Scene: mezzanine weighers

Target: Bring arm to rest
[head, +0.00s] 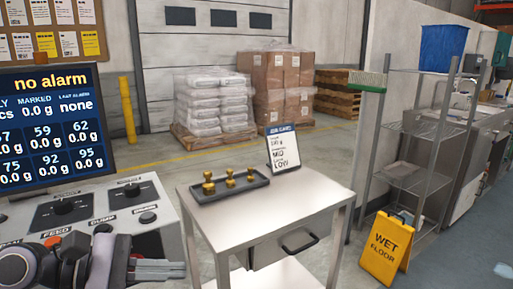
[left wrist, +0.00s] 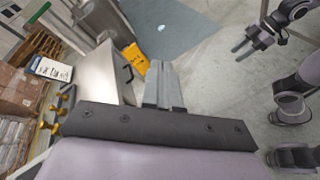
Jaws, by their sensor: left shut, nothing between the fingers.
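My left gripper (head: 160,269) is at the bottom left of the head view, in front of the console and left of the metal table. Its fingers (left wrist: 164,85) are together in the left wrist view, with nothing between them. My right arm shows only in the left wrist view, at the upper right. Its gripper (left wrist: 243,47) is small there, and I cannot tell whether it is open or shut.
A console with knobs (head: 85,210) and a screen (head: 50,125) stand at left. The metal table (head: 270,215) holds a dark tray (head: 205,200) of brass weights (head: 230,178) and a card (head: 284,153). A yellow wet-floor sign (head: 387,245) stands right, before a wire rack (head: 410,178).

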